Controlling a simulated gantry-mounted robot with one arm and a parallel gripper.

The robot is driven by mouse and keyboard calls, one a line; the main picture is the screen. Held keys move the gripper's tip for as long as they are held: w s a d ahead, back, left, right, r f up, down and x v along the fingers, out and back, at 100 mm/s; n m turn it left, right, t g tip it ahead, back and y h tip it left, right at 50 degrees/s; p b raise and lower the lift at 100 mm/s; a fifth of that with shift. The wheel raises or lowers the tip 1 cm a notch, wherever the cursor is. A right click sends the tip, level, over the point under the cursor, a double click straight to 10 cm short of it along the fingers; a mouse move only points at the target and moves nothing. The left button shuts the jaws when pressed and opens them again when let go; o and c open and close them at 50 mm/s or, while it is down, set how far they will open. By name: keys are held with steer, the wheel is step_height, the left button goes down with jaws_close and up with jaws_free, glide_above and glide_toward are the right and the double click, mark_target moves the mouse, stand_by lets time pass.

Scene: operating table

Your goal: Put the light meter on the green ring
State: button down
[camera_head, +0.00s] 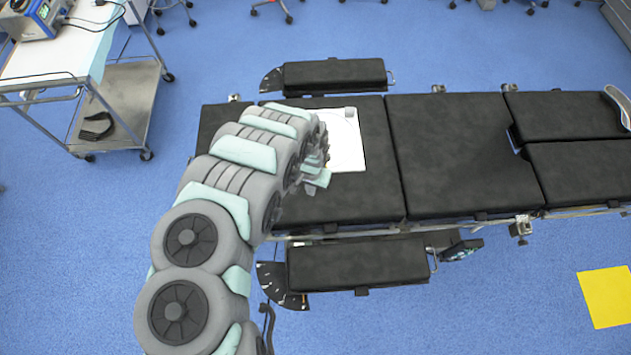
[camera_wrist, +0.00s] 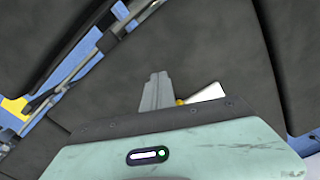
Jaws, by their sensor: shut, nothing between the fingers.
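My gripper (camera_head: 318,178) is over the left section of the black operating table, at the lower left of a white board. In the wrist view its fingers (camera_wrist: 157,88) are together and hold nothing. The white board (camera_head: 348,155) lies on the table, partly hidden by my arm; a white corner (camera_wrist: 207,92) shows right of the fingers in the wrist view. A small pale item (camera_head: 349,113) is at the board's upper right; I cannot tell what it is. A tiny yellowish spot (camera_wrist: 180,101) shows beside the fingers. I cannot make out the light meter or the green ring.
A metal cart (camera_head: 130,95) stands at upper left. A yellow square (camera_head: 607,297) is on the blue floor.

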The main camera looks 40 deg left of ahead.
steer(key=shift+d+f, duration=0.15)
steer(key=shift+f, duration=0.75)
steer(key=shift+w+f, duration=0.2)
steer(key=shift+w+a+r, duration=0.1)
steer(key=shift+w+a, duration=0.4)
steer(key=shift+w, duration=0.3)
steer(key=shift+w+a, duration=0.5)
steer(key=shift+w, duration=0.3)
